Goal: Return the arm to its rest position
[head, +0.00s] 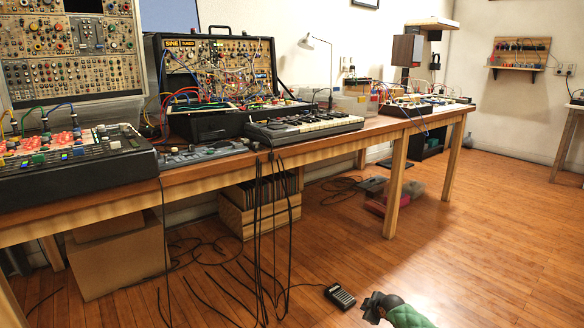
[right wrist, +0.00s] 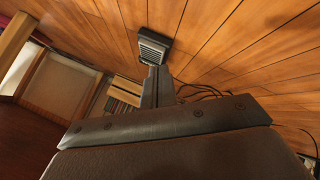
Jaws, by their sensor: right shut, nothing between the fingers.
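My right gripper (head: 374,303) shows at the bottom of the head view, low over the wooden floor, with a green arm part behind it. In the right wrist view its dark fingers (right wrist: 155,88) are together, with nothing between them. A small dark keypad-like box (head: 340,296) lies on the floor just left of the gripper in the head view. It also appears beyond the fingertips in the right wrist view (right wrist: 153,48); whether they touch it I cannot tell. My left gripper is out of view.
A long wooden table (head: 350,142) carries synth cases (head: 215,62) and a keyboard (head: 303,126). Black cables (head: 262,240) hang from its edge to the floor. A wooden crate (head: 236,218) and a cardboard box (head: 118,258) stand underneath. The floor at right is clear.

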